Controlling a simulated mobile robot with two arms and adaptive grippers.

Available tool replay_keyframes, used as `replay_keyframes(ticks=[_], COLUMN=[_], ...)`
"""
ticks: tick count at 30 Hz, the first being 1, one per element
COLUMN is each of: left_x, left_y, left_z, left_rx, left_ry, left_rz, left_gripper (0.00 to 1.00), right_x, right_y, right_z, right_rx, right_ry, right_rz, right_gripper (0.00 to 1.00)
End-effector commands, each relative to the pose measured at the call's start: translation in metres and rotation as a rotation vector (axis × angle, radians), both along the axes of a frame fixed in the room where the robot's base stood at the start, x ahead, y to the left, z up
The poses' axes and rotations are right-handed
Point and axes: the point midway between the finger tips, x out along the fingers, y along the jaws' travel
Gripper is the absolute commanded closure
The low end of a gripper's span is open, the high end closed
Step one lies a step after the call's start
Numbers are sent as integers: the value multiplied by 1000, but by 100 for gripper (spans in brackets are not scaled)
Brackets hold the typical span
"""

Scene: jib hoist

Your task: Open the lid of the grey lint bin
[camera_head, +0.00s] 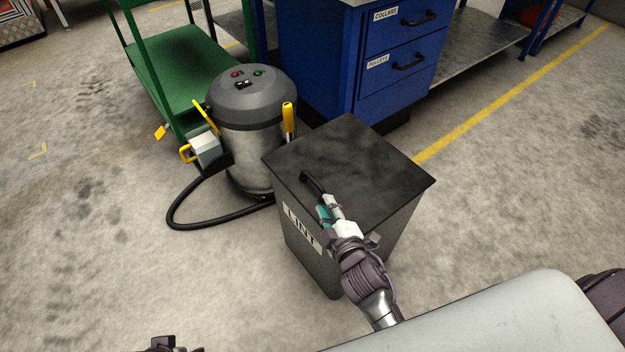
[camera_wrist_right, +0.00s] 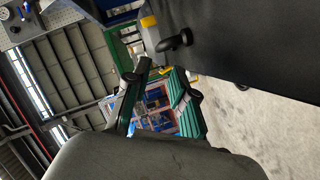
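The grey lint bin (camera_head: 350,250) stands on the floor at the middle, with a "LINT" label on its front left side. Its flat dark lid (camera_head: 370,165) lies shut on top. A black lid handle (camera_head: 310,182) sits near the lid's front left edge. My right gripper (camera_head: 328,208) is at that edge, close to the handle. In the right wrist view my right gripper (camera_wrist_right: 163,88) has its fingers spread with nothing between them; the handle (camera_wrist_right: 177,41) is beyond the tips. Only a dark bit of my left gripper (camera_head: 168,346) shows at the bottom edge.
A shop vacuum (camera_head: 253,135) with a black hose (camera_head: 185,222) stands just left of the bin. A blue drawer cabinet (camera_head: 330,60) is behind the bin and a green cart (camera_head: 175,75) at the back left. The floor right of the bin is clear.

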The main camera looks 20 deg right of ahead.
Motion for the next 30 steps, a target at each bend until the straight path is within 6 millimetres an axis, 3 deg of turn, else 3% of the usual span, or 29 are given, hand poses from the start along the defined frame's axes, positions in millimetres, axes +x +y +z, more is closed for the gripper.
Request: replay_keyframes(ticks=[12,15,21,29,30], left_x=[-14,-15,-14,-14,-14], left_y=[3,3,3,3,3], left_z=[51,47,45,45,45], left_rx=[0,0,0,0,0], left_ry=[-30,-28,-28,-28,-28], left_rz=[4,4,4,4,4], left_gripper=[43,43,43,43,43], right_x=[85,97,109,110,110], right_y=[1,2,2,2,2], right_z=[-19,-23,-24,-24,-24], right_rx=[0,0,1,2,2], right_ry=[0,1,2,2,2], right_rz=[0,1,0,0,0], right_gripper=[75,75,75,75,80])
